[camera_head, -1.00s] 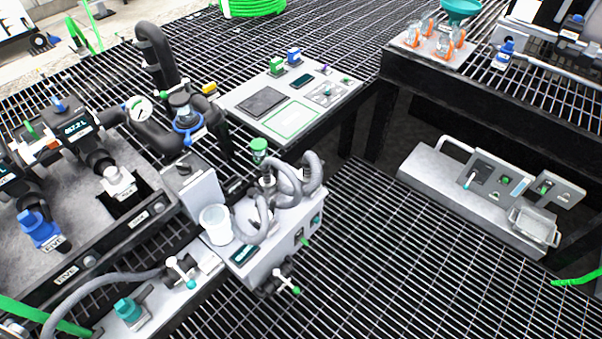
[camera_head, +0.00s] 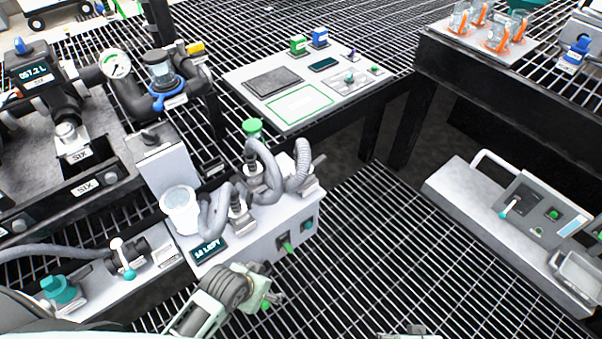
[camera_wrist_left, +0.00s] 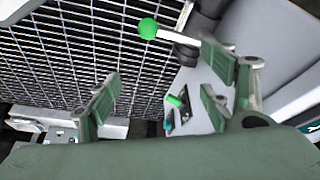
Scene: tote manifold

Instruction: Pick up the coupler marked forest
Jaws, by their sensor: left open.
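No marking that reads forest can be made out, so I cannot tell which part is the coupler marked forest. A green block-like fitting (camera_head: 298,45) stands at the back of the grey panel table, beside a blue one (camera_head: 319,38). My left gripper (camera_head: 266,297) is in front of the white pump box (camera_head: 255,240), by a valve handle. In the left wrist view it (camera_wrist_left: 158,95) is open and empty, with the green ball end (camera_wrist_left: 148,28) of a handle beyond the fingers. A part of what seems my right gripper (camera_head: 408,334) shows at the bottom edge.
Grey hoses (camera_head: 262,165) loop above the pump box beside a white cup (camera_head: 180,208). A teal fitting (camera_head: 60,288) stands at lower left. A long grey control box (camera_head: 460,190) is at right. The back right table carries a blue fitting (camera_head: 575,52). The grated floor between is clear.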

